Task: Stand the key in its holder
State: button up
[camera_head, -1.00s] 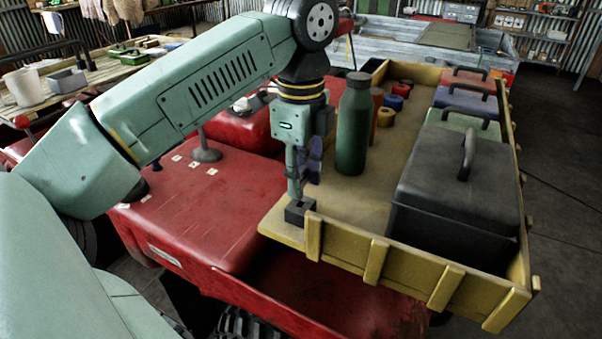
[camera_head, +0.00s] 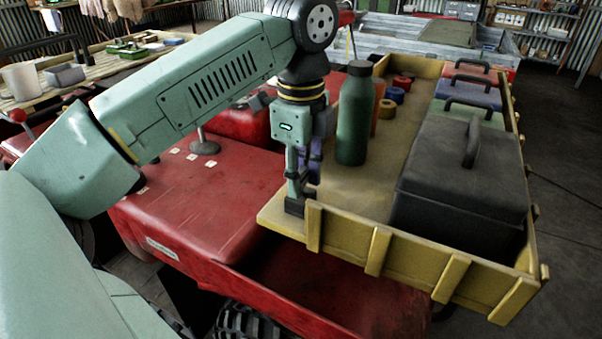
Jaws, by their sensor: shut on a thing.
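My gripper (camera_head: 297,172) points straight down over the near left corner of the yellow-sided tray (camera_head: 380,248). It is shut on a purple-blue piece (camera_head: 315,160), which I take to be the key. The piece shows only at the right of the fingers, and the rest of it is hidden. A small black block (camera_head: 294,207), apparently the holder, sits on the tray's corner right under the fingers. The fingertips overlap the block's top in the picture. I cannot tell whether the key's lower end is in the block or just above it.
A tall green bottle (camera_head: 355,115) stands close to the right of my gripper. A black toolbox (camera_head: 460,185) fills the tray's near right. Coloured rolls (camera_head: 388,108) and more cases (camera_head: 468,92) stand farther back. The red bodywork (camera_head: 195,205) lies left of the tray.

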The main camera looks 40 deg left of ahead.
jog(key=shift+f+b, duration=0.45)
jog(key=shift+f, duration=0.15)
jog(key=o, duration=1)
jog(key=shift+r, duration=0.1)
